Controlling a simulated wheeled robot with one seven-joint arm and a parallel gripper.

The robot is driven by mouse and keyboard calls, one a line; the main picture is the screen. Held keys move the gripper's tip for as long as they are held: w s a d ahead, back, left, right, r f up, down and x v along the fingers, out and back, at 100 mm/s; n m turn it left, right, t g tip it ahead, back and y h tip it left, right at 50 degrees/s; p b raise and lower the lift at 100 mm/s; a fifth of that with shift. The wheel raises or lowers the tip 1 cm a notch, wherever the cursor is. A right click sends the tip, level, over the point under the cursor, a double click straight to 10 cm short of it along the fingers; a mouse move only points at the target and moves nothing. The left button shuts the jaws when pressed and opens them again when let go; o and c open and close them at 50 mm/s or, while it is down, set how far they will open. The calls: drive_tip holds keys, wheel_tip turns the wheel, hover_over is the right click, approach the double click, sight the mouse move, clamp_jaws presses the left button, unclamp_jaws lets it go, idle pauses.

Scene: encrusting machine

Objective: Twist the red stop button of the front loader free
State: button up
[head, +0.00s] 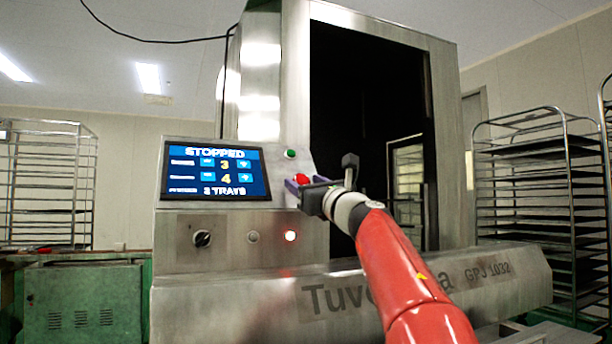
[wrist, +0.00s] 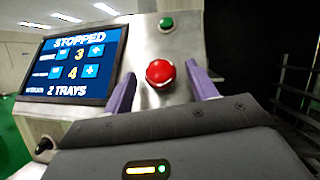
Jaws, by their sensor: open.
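The red stop button (head: 302,179) sits on the sloped steel control panel, right of the screen. In the wrist view the red button (wrist: 160,73) lies between the two purple fingers of my gripper (wrist: 163,88). My gripper (head: 297,185) is open, with one finger on each side of the button and a visible space to each. I cannot tell how deep the fingertips reach around it. The front loader's screen (head: 216,172) reads STOPPED, 3, 4 and 2 TRAYS.
A green button (head: 291,154) is just above the red one. A dark opening (head: 365,110) is behind my arm. Tray racks (head: 540,190) stand at the right.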

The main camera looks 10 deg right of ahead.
drive_tip(key=shift+w+a, duration=0.1)
drive_tip(key=shift+w, duration=0.15)
drive_tip(key=c, duration=1)
